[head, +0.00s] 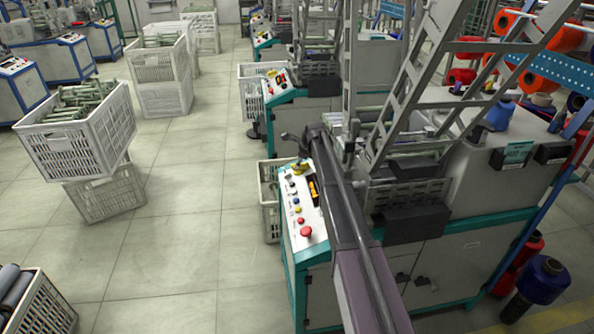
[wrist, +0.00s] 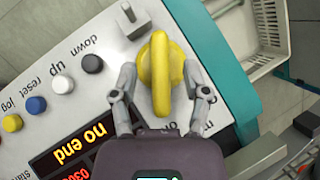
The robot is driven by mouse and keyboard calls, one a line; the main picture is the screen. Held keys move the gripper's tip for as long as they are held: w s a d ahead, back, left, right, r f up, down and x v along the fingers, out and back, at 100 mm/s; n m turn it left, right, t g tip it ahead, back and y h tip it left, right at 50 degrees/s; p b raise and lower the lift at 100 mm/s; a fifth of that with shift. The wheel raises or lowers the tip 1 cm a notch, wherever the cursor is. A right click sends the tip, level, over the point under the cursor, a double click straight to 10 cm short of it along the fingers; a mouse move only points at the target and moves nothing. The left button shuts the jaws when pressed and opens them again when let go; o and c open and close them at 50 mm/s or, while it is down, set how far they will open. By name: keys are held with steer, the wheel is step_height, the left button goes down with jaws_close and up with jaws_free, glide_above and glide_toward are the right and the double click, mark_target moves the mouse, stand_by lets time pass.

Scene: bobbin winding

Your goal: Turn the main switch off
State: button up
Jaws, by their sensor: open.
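The main switch is a yellow rotary knob with a raised grip bar (wrist: 161,72) on the white control panel (wrist: 62,62). Its bar runs up and down in the wrist view. My gripper (wrist: 160,76) is open, with one finger on each side of the knob. I cannot tell whether the fingers touch it. Lettering beside the knob is partly hidden by my gripper. In the head view the yellow switch (head: 299,168) sits at the far end of the teal machine's panel.
An orange display (wrist: 80,145) reads "no end". A red knob (head: 306,232) is at the near end. A white crate (head: 269,200) stands beside the machine.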

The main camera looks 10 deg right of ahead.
steer(key=shift+b+x, duration=0.75)
steer(key=shift+x, duration=0.4)
jaws_close()
steer(key=shift+a, duration=0.15)
